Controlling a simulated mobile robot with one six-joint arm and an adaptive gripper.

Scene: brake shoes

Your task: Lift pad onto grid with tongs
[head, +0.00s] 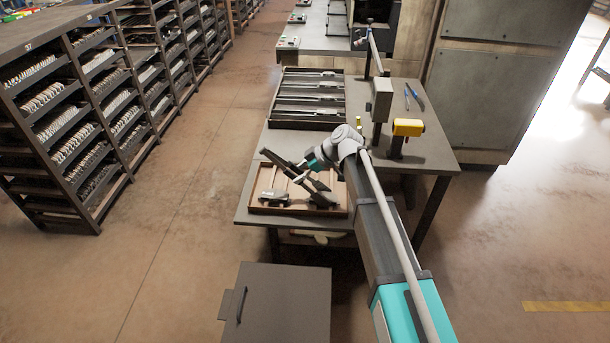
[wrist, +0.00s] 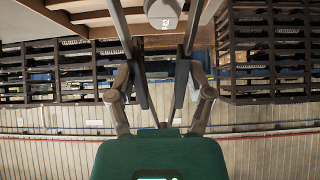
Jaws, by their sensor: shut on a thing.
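My gripper (head: 318,163) is over the wooden tray on the table. It is shut on dark tongs (head: 300,172). In the wrist view my gripper (wrist: 164,88) has one finger outside each of the tongs' two long arms (wrist: 139,80), which spread apart away from me. A grey pad with a pale label (wrist: 165,12) shows between the arms at the top edge. In the head view a grey pad (head: 274,196) lies in the left of the tray. Whether the tongs touch a pad cannot be told. Which thing is the grid is unclear.
The shallow wooden tray (head: 288,211) lies near the table's front left. A dark slotted rack (head: 310,124) stands behind it. A grey post (head: 381,100) and a yellow device (head: 408,127) stand on the right. A dark cabinet (head: 285,305) is in front.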

